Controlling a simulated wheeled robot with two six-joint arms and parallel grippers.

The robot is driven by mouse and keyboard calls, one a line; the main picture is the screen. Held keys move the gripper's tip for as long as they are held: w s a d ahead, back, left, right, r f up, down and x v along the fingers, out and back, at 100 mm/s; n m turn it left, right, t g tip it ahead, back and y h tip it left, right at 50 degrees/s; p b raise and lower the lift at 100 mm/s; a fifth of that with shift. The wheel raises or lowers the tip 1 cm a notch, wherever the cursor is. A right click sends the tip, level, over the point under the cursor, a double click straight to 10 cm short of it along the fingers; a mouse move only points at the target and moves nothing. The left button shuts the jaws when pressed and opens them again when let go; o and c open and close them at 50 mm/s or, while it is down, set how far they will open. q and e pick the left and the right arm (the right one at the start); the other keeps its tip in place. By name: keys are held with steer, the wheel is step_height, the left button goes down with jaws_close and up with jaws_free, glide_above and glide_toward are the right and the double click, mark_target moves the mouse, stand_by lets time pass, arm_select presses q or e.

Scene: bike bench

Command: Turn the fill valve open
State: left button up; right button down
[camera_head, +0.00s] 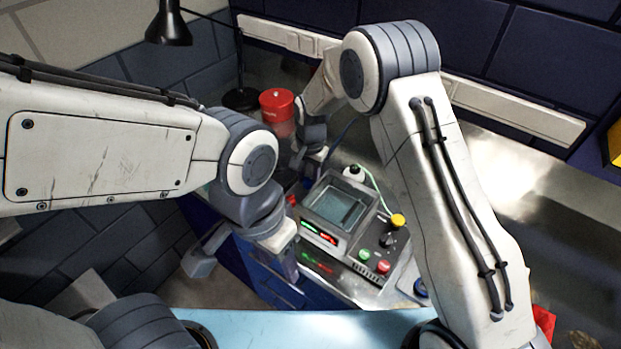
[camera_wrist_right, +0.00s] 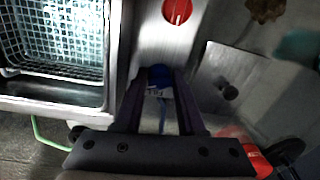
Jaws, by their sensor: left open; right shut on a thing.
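The fill valve is a blue knob (camera_wrist_right: 159,74) in the right wrist view, with a partly covered white label below it that seems to read "FILL". My right gripper (camera_wrist_right: 158,92) is shut on this knob, one dark finger on each side. How far the knob is turned is hidden. My left gripper (camera_head: 243,262) is open and empty, low in front of the machine.
A red knob (camera_wrist_right: 177,12) sits just above the blue one. A tank with a wire basket (camera_wrist_right: 55,45) is beside them. A red-topped canister (camera_head: 277,104) stands close to my right gripper. Yellow, red and green buttons are on the machine's panel.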

mark_target(310, 179)
steer(key=shift+w+d+r, duration=0.1)
steer(key=shift+w+d, duration=0.05)
steer(key=shift+d, duration=0.05)
steer(key=c, duration=0.5)
jaws_free()
steer(key=shift+d, duration=0.1)
steer(key=shift+c, duration=0.2)
step_height(310, 179, up, 8)
steer(key=p, duration=0.5)
steer(key=shift+d+p, duration=0.1)
steer(key=shift+p, duration=0.3)
